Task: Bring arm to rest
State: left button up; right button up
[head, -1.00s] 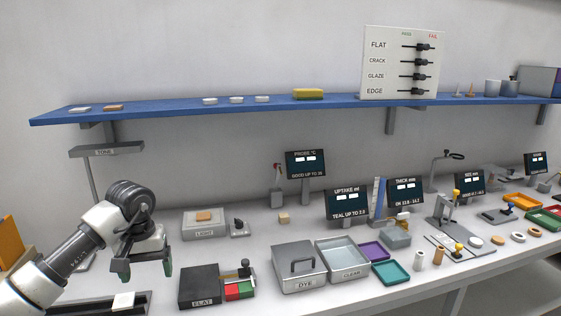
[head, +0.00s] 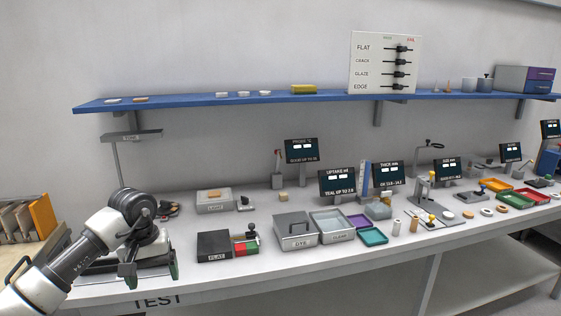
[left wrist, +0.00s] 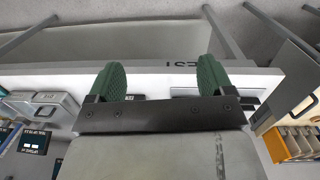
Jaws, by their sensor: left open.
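My left gripper (head: 151,273) is at the left of the head view, over the left end of the workbench (head: 330,262). It is open and empty, with its fingers pointing down. In the left wrist view, the green pads of my left gripper (left wrist: 160,82) are spread apart with nothing between them. The bench's front edge with the "TEST" lettering (left wrist: 190,60) shows beyond the fingers. My right gripper is not in view.
A black FLAT block (head: 213,246) and a grey DYE box (head: 296,231) stand right of my left gripper. A blue shelf (head: 200,102) runs along the wall above. An orange-ended rack (head: 40,215) stands at far left. Several displays and trays fill the bench's right.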

pick_arm(q)
jog(key=d+f+n+h, duration=1.2)
jog(key=d+f+n, duration=0.1)
jog(key=f, duration=0.3)
notch_tip(320, 180, down, 16)
jog(key=s+a+n+t+y, duration=0.1)
jog(key=s+a+n+t, duration=0.15)
jog(key=n+t, duration=1.45)
jog(key=s+a+f+n+g+y, duration=0.35)
jog(key=s+f+n, duration=0.45)
jog(key=f+n, duration=0.3)
jog(key=s+a+f+n+g+y, duration=0.4)
jog(key=s+f+n, duration=0.4)
jog(key=n, duration=0.4)
jog(key=s+f+n+g+y, duration=0.1)
jog(key=s+f+n+g, duration=0.1)
jog(key=s, duration=0.8)
jog(key=s+f+n+g+y, duration=0.2)
jog(key=s+f+n, duration=0.3)
jog(key=s, duration=0.5)
jog(key=s+f+n+g+y, duration=0.1)
jog(key=s+f+n+g, duration=0.2)
jog(key=s+n, duration=0.3)
jog(key=s+g, duration=0.1)
jog(key=s, duration=0.4)
jog(key=shift+d+f, duration=0.3)
